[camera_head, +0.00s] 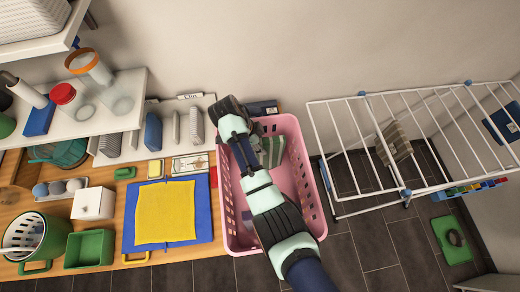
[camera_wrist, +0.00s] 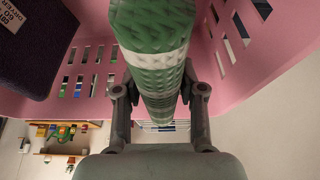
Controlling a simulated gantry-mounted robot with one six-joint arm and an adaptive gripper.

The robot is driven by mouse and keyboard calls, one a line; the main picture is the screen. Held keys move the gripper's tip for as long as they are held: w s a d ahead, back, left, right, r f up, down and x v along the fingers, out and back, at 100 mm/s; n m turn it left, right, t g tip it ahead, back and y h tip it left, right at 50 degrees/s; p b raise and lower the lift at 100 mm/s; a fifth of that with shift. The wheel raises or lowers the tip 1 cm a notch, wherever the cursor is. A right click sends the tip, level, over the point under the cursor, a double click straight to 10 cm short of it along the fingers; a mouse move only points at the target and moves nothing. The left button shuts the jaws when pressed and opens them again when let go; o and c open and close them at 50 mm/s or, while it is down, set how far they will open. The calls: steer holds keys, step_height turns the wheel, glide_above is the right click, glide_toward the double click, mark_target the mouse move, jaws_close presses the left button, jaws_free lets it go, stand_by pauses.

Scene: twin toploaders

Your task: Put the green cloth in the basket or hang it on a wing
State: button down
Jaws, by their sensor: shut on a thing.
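The green cloth, with white stripes, shows in the wrist view (camera_wrist: 152,32) between my gripper's fingers (camera_wrist: 160,95). In the head view the green cloth (camera_head: 272,150) is partly hidden by my arm, over the far part of the pink basket (camera_head: 315,205). My gripper is shut on the cloth. The basket's slotted wall (camera_wrist: 245,65) is close beside the cloth in the wrist view. A white drying rack with wings (camera_head: 345,140) stands to the right of the basket. I cannot tell whether the cloth touches the basket.
A wooden counter at left holds a yellow cloth on a blue one (camera_head: 165,212), green containers (camera_head: 90,248) and a white box (camera_head: 93,203). A striped cloth (camera_head: 394,145) hangs on the rack. A green object (camera_head: 453,240) lies on the dark floor at right.

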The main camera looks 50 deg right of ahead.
steer(key=shift+f, duration=2.3)
steer(key=c, duration=0.7)
jaws_free()
steer(key=v, duration=1.2)
